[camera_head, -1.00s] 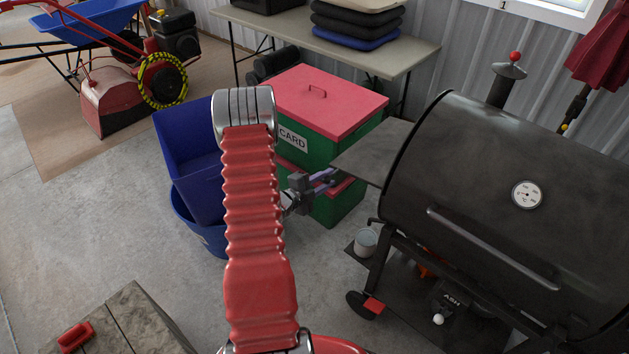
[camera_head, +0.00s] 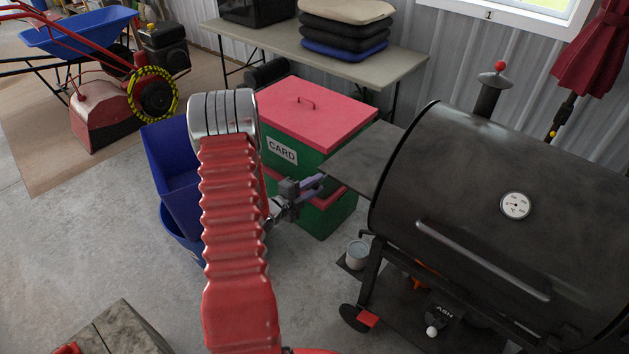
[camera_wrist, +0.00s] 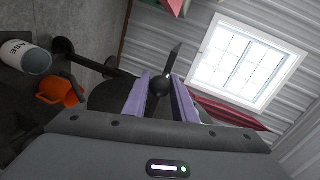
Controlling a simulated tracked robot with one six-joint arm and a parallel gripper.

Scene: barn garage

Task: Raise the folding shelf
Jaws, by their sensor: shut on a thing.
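The folding shelf (camera_head: 368,158) is a dark flat plate on the left side of the black barrel grill (camera_head: 490,210). It stands out roughly level beside the barrel in the head view. My gripper (camera_head: 318,185) is at the shelf's near left corner, partly behind my red arm.
A green bin with a red lid (camera_head: 318,115) stands close behind my gripper. Blue bins (camera_head: 170,165) are left of my arm. A small can (camera_head: 357,254) sits on the grill's lower ledge. Open concrete floor lies in front.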

